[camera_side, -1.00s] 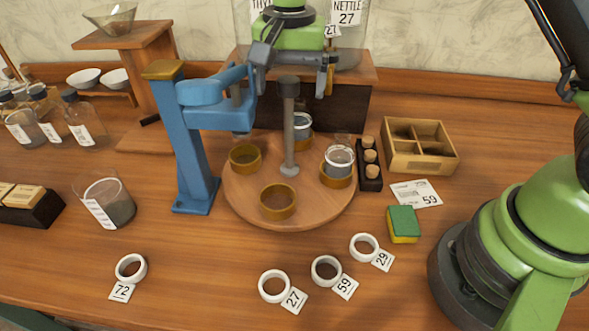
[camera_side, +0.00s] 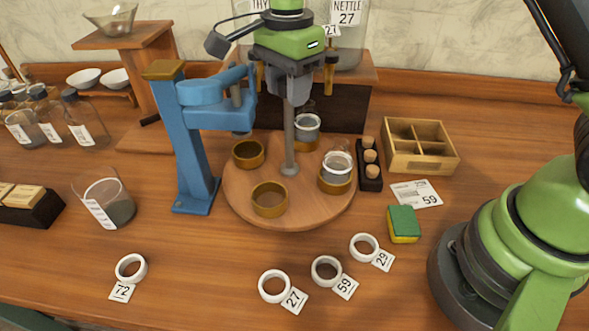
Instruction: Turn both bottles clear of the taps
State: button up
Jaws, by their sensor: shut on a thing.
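The round wooden turntable (camera_side: 235,190) has a grey upright post (camera_side: 289,140) at its middle. My gripper (camera_side: 290,92) is above the turntable, shut on the top of the post and hiding that top. One bottle (camera_side: 307,124) sits in a brass ring at the back right of the turntable. The other bottle (camera_side: 338,166) sits in a brass ring at the right. Two brass rings, at the left (camera_side: 248,154) and front (camera_side: 269,199), are empty. The blue stand (camera_side: 190,140) reaches over the turntable's left back edge, with a grey tap (camera_side: 241,122) at its end, apart from both bottles.
A dark rack with corks (camera_side: 370,165) stands close to the turntable's right edge. A divided wooden box (camera_side: 420,145), a sponge (camera_side: 404,224) and a card (camera_side: 417,194) lie farther right. White rings with number tags (camera_side: 326,271) lie in front. A beaker (camera_side: 108,203) stands left.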

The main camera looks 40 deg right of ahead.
jog(key=m, duration=0.3)
jog(key=shift+r, duration=0.1)
jog(key=shift+m, duration=0.4)
jog(key=m, duration=0.4)
jog(key=shift+m, duration=0.8)
jog(key=shift+m, duration=1.1)
jog(key=m, duration=0.3)
jog(key=shift+m, duration=0.4)
jog(key=o, duration=1.6)
jog(key=shift+w, duration=0.1)
